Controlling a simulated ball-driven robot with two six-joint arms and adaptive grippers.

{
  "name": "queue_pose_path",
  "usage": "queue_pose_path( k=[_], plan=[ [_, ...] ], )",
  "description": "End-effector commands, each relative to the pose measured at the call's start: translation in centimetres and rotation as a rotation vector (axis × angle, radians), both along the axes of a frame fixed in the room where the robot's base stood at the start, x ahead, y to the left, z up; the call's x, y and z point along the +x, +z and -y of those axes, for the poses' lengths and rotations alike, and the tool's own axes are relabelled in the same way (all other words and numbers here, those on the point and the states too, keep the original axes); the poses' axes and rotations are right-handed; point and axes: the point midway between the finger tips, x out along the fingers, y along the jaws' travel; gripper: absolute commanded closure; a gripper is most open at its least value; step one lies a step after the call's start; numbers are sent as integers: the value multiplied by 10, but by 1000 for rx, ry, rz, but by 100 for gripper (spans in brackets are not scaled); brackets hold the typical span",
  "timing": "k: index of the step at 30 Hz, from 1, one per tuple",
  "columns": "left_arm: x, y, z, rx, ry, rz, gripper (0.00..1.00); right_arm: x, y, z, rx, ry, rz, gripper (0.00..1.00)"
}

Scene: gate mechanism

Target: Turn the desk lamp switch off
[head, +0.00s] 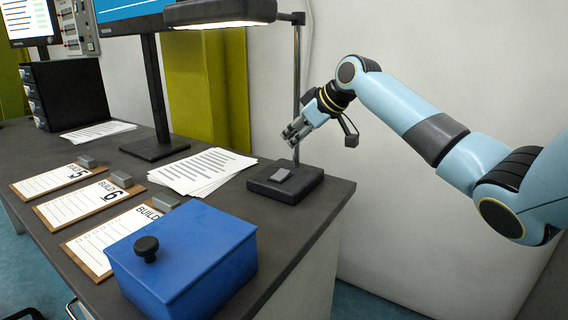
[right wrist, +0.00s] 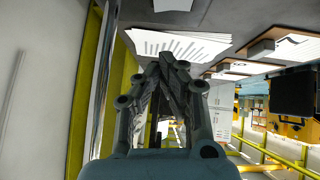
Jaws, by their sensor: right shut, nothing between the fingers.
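The desk lamp has a dark square base (head: 308,181) at the desk's right end, a thin upright pole (head: 297,60) and a dark head (head: 222,11) with a bright underside. A small grey switch (head: 282,175) sits on top of the base, and a grey block that looks like it shows at the top edge of the right wrist view (right wrist: 172,5). My right gripper (head: 288,138) is shut and empty, above the base and beside the pole, apart from the switch. Its closed fingers show in the right wrist view (right wrist: 167,65). My left gripper is out of view.
A blue box (head: 190,250) with a black knob stands at the desk's front. Loose papers (head: 200,170) lie left of the lamp base. Clipboards (head: 85,208) and a monitor stand (head: 155,147) are farther left. A white wall (head: 400,60) is behind my right arm.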

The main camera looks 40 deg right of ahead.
Motion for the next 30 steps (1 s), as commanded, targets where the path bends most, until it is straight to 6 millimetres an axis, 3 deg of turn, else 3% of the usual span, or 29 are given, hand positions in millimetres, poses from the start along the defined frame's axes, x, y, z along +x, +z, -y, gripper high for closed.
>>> queue_pose_path(
  k=[6,12,30],
  plan=[
    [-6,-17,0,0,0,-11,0,33,-37,-10,5,-1,-2,100],
    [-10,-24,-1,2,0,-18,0,34,-64,-5,0,-1,-2,100],
    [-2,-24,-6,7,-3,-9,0,36,-76,-1,25,-1,-12,100]
  ],
)
